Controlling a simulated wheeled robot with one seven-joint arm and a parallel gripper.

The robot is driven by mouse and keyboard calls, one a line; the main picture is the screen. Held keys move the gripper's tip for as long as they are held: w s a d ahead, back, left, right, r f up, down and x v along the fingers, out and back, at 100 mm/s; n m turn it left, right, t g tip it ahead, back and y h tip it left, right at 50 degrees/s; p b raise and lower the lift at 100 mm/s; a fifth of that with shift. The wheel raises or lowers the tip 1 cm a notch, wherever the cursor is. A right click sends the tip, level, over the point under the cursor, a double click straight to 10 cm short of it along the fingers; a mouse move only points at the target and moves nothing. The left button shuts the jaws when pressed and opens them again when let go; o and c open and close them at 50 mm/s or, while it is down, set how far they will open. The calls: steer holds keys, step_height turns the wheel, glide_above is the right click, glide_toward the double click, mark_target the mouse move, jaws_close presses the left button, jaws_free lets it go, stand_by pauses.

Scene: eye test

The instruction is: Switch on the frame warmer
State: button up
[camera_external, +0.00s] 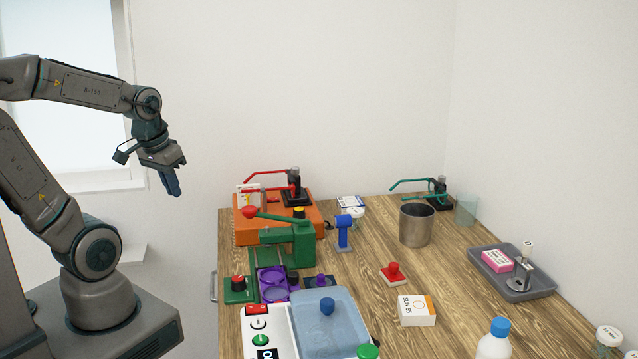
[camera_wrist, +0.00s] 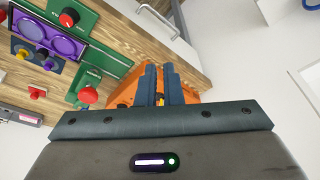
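No label reading frame warmer is legible. A white device (camera_external: 254,346) with a red rocker switch (camera_external: 257,309), a dial, a green control and a lit display stands at the front of the table. A blue pan with a blue knob (camera_external: 327,306) adjoins it; I cannot tell for sure that this is the warmer. My gripper (camera_external: 173,186) hangs in the air left of the table, well apart from the device. In the wrist view, my gripper (camera_wrist: 161,66) shows a narrow gap between its fingers and holds nothing.
A metal cup (camera_external: 416,224), red stamp (camera_external: 393,271), white box (camera_external: 415,310), grey tray (camera_external: 540,291) and blue-capped bottle (camera_external: 495,340) stand to the right. Bare wood lies between them.

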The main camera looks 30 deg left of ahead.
steer(key=w+r, duration=0.1)
steer(key=w, duration=0.2)
steer(key=w+r+n, duration=0.1)
steer(key=w+r, duration=0.1)
steer(key=w, duration=0.1)
steer(key=w+r+n+g, duration=0.1)
steer(key=w, duration=0.2)
steer(key=shift+r, duration=0.15)
jaws_close()
steer(key=n+g+y, duration=0.1)
steer(key=n+g, duration=0.2)
steer(key=n, duration=0.4)
glide_above(268, 198)
steer(key=w+d, duration=0.1)
steer(key=w, duration=0.1)
step_height(268, 198, down, 2)
steer(key=f, duration=0.1)
steer(key=shift+s+d+r+b, duration=0.2)
steer(key=shift+s+r+b, duration=0.05)
steer(key=shift+b, duration=0.2)
steer(key=f, duration=0.4)
steer(key=s+f+p, duration=0.1)
steer(key=f, duration=0.4)
steer(key=a+f, duration=0.1)
steer(key=f, duration=0.4)
steer(key=shift+s+a, duration=0.1)
steer(key=shift+s, duration=0.05)
steer(key=shift+f, duration=0.15)
